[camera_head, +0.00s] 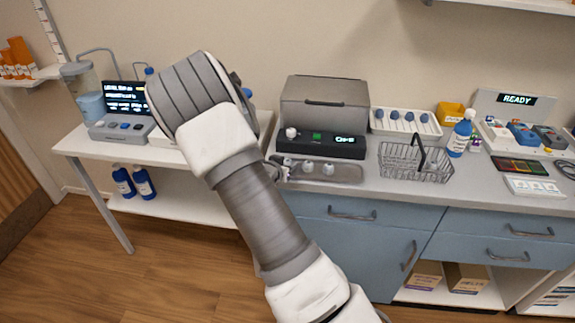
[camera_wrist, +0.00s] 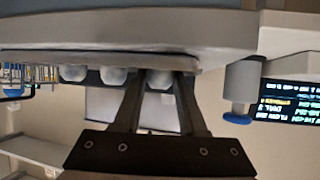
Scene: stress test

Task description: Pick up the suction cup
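Several small pale, rounded pieces, apparently the suction cups (camera_head: 308,166), sit in a row on a grey strip-like holder (camera_head: 348,174) at the counter's front left. In the wrist view, which looks upside down, pale cups (camera_wrist: 113,75) show in a row under a grey edge. My gripper (camera_wrist: 158,80) is open, its two dark fingers on either side of one cup (camera_wrist: 159,79). Whether the fingers touch it is unclear. In the head view my arm hides most of the gripper and the holder's left end.
A grey box-shaped machine (camera_head: 323,105) with a black control panel (camera_head: 345,148) stands right behind the holder. A wire basket (camera_head: 415,163) is close on the right. A white rack with blue-topped items (camera_head: 385,127) is behind. A white side table (camera_head: 75,147) stands left.

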